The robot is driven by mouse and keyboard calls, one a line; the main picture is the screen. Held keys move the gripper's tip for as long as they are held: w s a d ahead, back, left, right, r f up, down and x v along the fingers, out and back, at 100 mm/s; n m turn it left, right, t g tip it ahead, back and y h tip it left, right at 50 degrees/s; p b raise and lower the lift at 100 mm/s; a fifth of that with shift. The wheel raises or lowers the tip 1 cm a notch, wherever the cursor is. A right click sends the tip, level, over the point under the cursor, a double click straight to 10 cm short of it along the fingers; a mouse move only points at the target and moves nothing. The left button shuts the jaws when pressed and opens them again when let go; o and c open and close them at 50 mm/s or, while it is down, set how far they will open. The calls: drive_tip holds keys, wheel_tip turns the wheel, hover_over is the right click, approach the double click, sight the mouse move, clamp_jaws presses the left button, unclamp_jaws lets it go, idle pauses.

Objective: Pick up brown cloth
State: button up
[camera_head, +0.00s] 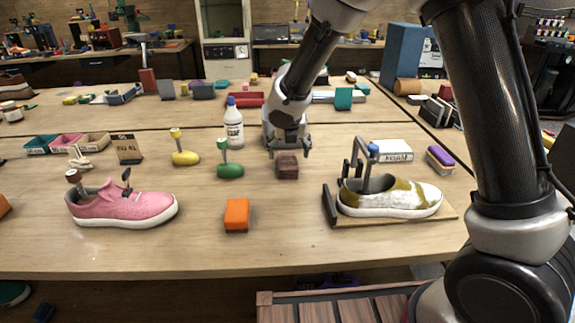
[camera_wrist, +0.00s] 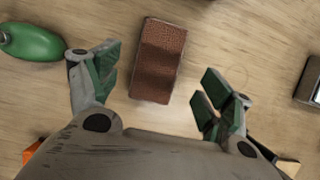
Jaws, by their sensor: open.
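The brown cloth (camera_head: 287,166) is a small brown block-like piece lying on the wooden table, left of the white and olive shoe. In the wrist view the brown cloth (camera_wrist: 158,60) lies slightly tilted just beyond the fingers, near the middle between them. My gripper (camera_head: 287,150) is above and just behind it in the head view. In the wrist view my gripper (camera_wrist: 158,82) has its green-padded fingers spread wide, with nothing between the pads. Both fingers appear apart from the cloth.
A green-headed tool (camera_head: 230,170) stands close on the left, with a white bottle (camera_head: 233,125) behind it. An orange block (camera_head: 237,215) lies in front. The white and olive shoe (camera_head: 390,198) sits on a wooden stand at right. A pink shoe (camera_head: 122,205) stands at left.

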sight(288, 160)
drive_tip(key=x, duration=0.6)
drive_tip(key=shift+s+a, duration=0.1)
drive_tip(key=c, duration=1.1)
